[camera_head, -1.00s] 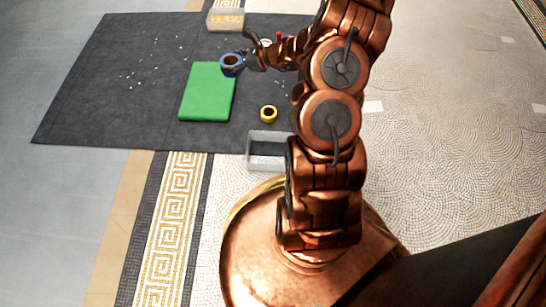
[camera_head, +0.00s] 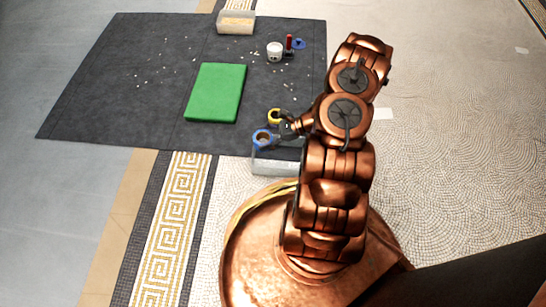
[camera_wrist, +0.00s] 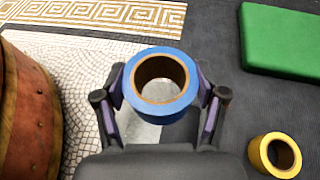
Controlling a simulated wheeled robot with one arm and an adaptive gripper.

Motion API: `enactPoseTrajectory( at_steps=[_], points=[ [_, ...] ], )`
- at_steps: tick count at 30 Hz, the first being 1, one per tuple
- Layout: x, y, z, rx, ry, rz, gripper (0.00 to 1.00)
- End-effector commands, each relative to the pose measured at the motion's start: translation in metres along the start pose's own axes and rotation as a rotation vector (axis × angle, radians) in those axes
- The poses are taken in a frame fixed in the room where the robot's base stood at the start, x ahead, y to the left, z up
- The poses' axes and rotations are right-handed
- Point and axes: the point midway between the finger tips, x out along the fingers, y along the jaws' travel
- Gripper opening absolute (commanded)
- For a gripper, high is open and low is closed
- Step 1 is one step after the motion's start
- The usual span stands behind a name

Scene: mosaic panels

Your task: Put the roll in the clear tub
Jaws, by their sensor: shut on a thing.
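A blue tape roll (camera_head: 263,138) with a brown inner core is held in my gripper (camera_head: 272,133). In the wrist view the roll (camera_wrist: 161,102) sits between the two fingers of my gripper (camera_wrist: 161,88), its hole facing the camera. The clear tub (camera_head: 272,167) is at the mat's near edge, below the roll and partly hidden by my arm. In the wrist view, a pale part of the tub (camera_wrist: 140,131) shows beneath the roll. The roll looks raised above the tub; the exact gap cannot be told.
A yellow roll (camera_head: 274,116) lies on the dark mat (camera_head: 110,95), close to my gripper. A green block (camera_head: 216,92) lies left of it. A second clear tub (camera_head: 236,28) with tan contents, a white jar (camera_head: 275,51) and a red-handled item (camera_head: 289,43) are farther back.

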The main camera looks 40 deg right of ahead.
Motion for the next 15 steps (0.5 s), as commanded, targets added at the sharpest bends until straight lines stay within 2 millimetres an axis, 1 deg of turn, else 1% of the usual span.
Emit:
enactPoseTrajectory(
  at_steps=[1,9,15],
  points=[
    [0.003,0.0,-0.009,0.001,0.0,0.0,0.35],
    [0.02,0.0,-0.049,0.002,0.001,-0.001,0.35],
    [0.025,-0.001,-0.062,0.0,0.001,-0.001,0.35]
  ],
)
